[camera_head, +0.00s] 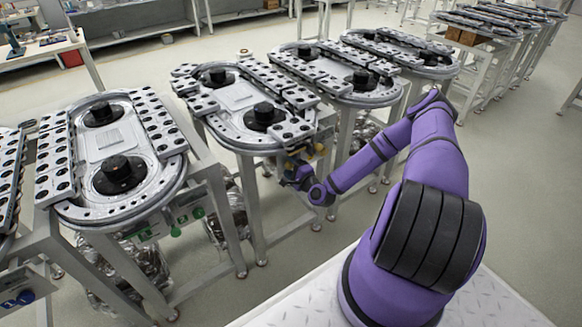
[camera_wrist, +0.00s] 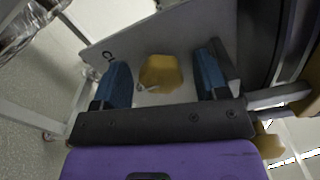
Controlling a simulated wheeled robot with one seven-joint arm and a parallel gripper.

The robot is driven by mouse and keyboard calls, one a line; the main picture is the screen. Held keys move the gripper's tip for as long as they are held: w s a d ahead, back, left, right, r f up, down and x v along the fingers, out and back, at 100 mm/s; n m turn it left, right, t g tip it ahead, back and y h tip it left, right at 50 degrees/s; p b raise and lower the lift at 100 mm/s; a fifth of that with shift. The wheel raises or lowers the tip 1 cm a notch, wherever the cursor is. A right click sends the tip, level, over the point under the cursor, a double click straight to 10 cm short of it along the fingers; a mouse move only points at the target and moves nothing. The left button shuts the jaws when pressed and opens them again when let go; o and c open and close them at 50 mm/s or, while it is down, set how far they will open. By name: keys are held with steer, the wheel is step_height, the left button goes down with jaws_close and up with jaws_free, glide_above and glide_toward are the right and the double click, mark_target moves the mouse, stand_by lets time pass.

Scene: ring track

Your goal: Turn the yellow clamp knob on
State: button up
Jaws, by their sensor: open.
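The yellow clamp knob (camera_wrist: 160,73) is a rounded, faceted cap on a grey panel (camera_wrist: 185,40) in the wrist view. My gripper (camera_wrist: 165,70) is open, with one blue finger to the left of the knob and one to the right. Gaps show on both sides, so neither finger appears to touch it. How deep the fingers reach along the knob is hard to tell. In the head view my gripper (camera_head: 291,175) is under the front edge of a ring track (camera_head: 262,143), and the knob is mostly hidden there.
Another yellow part (camera_wrist: 268,143) shows at the lower right in the wrist view. A dark mark (camera_wrist: 108,55) is on the panel left of the knob. A neighbouring ring track (camera_head: 115,215) stands at left, with green knobs (camera_head: 198,212) below. The floor (camera_head: 530,150) at right is clear.

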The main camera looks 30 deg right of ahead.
steer(key=s, duration=1)
steer(key=shift+s+d, duration=0.2)
steer(key=shift+s, duration=0.2)
